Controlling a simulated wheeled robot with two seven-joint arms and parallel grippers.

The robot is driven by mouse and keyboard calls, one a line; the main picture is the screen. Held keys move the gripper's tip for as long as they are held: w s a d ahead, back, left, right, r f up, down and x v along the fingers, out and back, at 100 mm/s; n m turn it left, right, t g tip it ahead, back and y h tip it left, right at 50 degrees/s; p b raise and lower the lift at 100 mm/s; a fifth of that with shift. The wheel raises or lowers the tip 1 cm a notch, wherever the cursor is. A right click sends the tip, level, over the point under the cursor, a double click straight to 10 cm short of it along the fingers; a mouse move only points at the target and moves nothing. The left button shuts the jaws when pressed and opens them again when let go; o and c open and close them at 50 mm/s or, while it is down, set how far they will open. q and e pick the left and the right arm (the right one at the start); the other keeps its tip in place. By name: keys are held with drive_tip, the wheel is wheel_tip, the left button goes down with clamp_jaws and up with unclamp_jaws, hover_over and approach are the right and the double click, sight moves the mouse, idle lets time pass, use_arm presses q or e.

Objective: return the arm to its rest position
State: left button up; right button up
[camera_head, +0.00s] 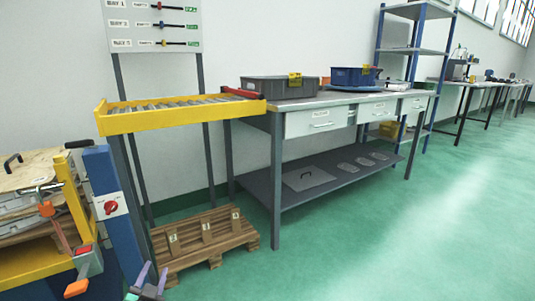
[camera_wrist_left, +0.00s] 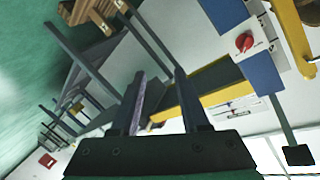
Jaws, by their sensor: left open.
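My left gripper (camera_head: 151,277) shows at the bottom edge of the head view, left of centre, with its fingers pointing up and apart. In the left wrist view my left gripper (camera_wrist_left: 158,82) is open, with two dark fingers spread and nothing between them. Most of my left arm is out of the head view. My right gripper is in neither view.
A blue post (camera_head: 115,215) with a red knob stands left of the gripper. A wooden pallet (camera_head: 204,243) lies behind it. A yellow roller conveyor (camera_head: 180,114) adjoins the workbench (camera_head: 276,170). Green floor (camera_head: 400,235) at the right is clear.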

use_arm(q)
drive_tip(key=s+d+f+n+g+h, duration=0.15)
drive_tip(key=s+d+f+h, duration=0.35)
drive_tip(key=s+d+f, duration=0.55)
drive_tip(key=s+d+f+g+h, duration=0.3)
drive_tip(key=s+d+f+h, duration=0.4)
drive_tip(key=d, duration=0.7)
drive_tip(key=s+a+r+g+y+p, duration=0.2)
drive_tip(key=s+a+p, duration=0.7)
drive_tip(key=p, duration=0.9)
drive_tip(key=s+a+r+g+y+p, duration=0.1)
drive_tip(key=s+a+g+y+p, duration=0.4)
drive_tip(key=s+p, duration=0.9)
drive_tip(key=a+g+p, duration=0.3)
drive_tip(key=a, duration=0.1)
drive_tip(key=shift+a+r+y+p, duration=0.35)
drive_tip(key=shift+a+y+p, duration=0.05)
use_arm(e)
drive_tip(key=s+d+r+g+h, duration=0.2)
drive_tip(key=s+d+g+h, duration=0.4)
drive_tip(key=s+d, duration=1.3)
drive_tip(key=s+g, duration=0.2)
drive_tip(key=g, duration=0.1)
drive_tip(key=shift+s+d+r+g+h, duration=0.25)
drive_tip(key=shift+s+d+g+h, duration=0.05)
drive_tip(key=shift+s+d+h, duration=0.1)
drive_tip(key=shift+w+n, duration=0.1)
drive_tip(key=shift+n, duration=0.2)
